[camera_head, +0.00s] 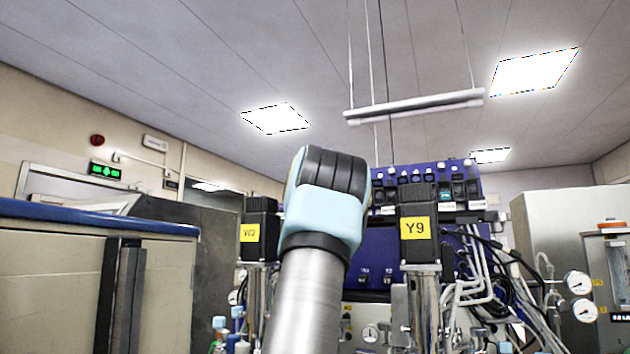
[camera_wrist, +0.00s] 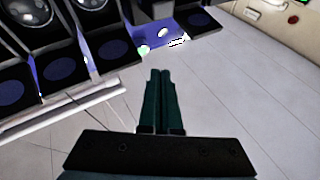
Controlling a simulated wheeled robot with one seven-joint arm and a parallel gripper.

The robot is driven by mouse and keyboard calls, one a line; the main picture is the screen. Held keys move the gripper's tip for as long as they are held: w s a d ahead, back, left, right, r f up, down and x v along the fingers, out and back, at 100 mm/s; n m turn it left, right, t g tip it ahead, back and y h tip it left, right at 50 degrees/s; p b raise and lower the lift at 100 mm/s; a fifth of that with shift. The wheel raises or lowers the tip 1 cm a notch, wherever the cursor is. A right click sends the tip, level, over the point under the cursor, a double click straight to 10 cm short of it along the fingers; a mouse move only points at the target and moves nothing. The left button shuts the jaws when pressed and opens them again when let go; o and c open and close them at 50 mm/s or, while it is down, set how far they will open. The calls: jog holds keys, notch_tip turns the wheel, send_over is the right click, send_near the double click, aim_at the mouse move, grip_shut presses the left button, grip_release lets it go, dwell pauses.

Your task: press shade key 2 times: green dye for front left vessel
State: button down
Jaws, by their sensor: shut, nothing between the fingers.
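In the wrist view my gripper (camera_wrist: 160,73) is shut, with its two dark green fingers together and nothing between them. A row of dark tilted plates with blue ovals (camera_wrist: 62,68) runs along the upper left, beyond and beside the fingertips. A bright blue patch with white spots (camera_wrist: 155,36) lies just beyond the tips; no contact with it shows. I cannot tell which of these is the shade key. In the head view the blue control panel (camera_head: 378,262) stands behind my arm, which hides part of it and my gripper. The vessels and any green dye cannot be made out.
Black blocks labelled Y9 (camera_head: 420,245) and a partly readable V label (camera_head: 260,216) stand on metal columns either side of my arm. Tubes (camera_head: 475,275) and gauges (camera_head: 577,284) are at right. A cabinet with a blue top (camera_head: 60,280) is at left.

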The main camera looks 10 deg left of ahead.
jog(key=s+a+r+b, duration=0.1)
jog(key=s+b, duration=0.2)
jog(key=s, duration=0.2)
jog(key=shift+s+r, duration=0.3)
jog(key=shift+s, duration=0.05)
dwell(0.6)
